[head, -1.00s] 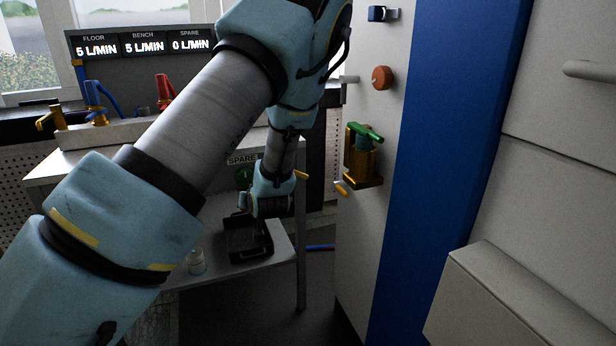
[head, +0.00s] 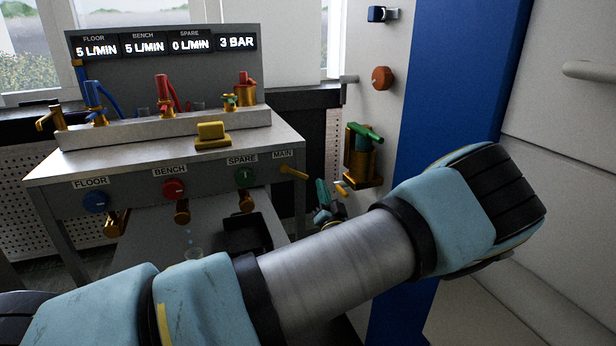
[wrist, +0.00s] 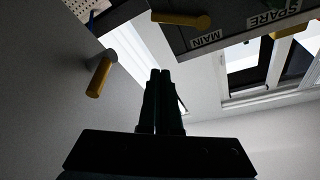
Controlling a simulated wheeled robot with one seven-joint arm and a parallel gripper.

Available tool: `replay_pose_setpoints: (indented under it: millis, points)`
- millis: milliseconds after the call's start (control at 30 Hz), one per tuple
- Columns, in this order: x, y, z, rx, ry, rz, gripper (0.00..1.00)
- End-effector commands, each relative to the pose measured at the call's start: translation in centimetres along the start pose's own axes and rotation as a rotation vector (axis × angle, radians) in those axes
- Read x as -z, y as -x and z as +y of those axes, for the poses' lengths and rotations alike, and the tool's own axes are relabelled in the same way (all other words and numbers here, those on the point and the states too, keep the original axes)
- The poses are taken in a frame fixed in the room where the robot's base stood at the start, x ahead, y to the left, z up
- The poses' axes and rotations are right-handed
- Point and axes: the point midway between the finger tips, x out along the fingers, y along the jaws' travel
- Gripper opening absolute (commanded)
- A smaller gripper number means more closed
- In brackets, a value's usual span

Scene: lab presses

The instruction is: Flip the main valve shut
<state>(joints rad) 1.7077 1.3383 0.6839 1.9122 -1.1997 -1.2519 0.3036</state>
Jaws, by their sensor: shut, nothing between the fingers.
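The main valve's yellow lever (head: 293,172) sticks out at the right end of the bench front, beside the MAIN label (head: 282,154). In the wrist view the lever (wrist: 182,20) is at the top, beside the upside-down MAIN label. My gripper (head: 328,200) is partly hidden behind my arm in the head view, low and to the right of the lever. In the wrist view its dark fingers (wrist: 162,74) are together and empty, apart from the lever. The display reads 3 BAR (head: 235,42), with FLOOR and BENCH at 5 L/MIN and SPARE at 0.
A second yellow lever (head: 343,188) is on the pale cabinet at right, also seen in the wrist view (wrist: 98,78). A green-topped brass fitting (head: 363,155) juts above it. Blue, red and green knobs line the bench front. A black tray (head: 240,237) sits below.

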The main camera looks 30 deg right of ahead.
Motion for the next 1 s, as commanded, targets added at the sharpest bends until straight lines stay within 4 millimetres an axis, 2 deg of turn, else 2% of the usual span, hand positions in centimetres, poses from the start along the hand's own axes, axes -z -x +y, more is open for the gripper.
replay_pose_setpoints:
  millis: [167, 267, 700, 733, 800, 1000]
  points:
    - [-0.1, -0.4, 0.0, 0.0, 0.0, -0.002, 0.0]
    - [-0.1, -1.4, 0.0, 0.001, 0.001, -0.001, 0.0]
    - [-0.1, -10.0, 0.0, 0.001, 0.0, -0.001, 0.0]
    - [-0.3, -10.3, 0.0, 0.0, -0.001, -0.003, 0.0]
    - [-1.7, -9.5, 0.1, -0.004, -0.005, -0.004, 0.0]
    - [-3.5, -8.8, 0.0, -0.001, -0.002, -0.003, 0.0]
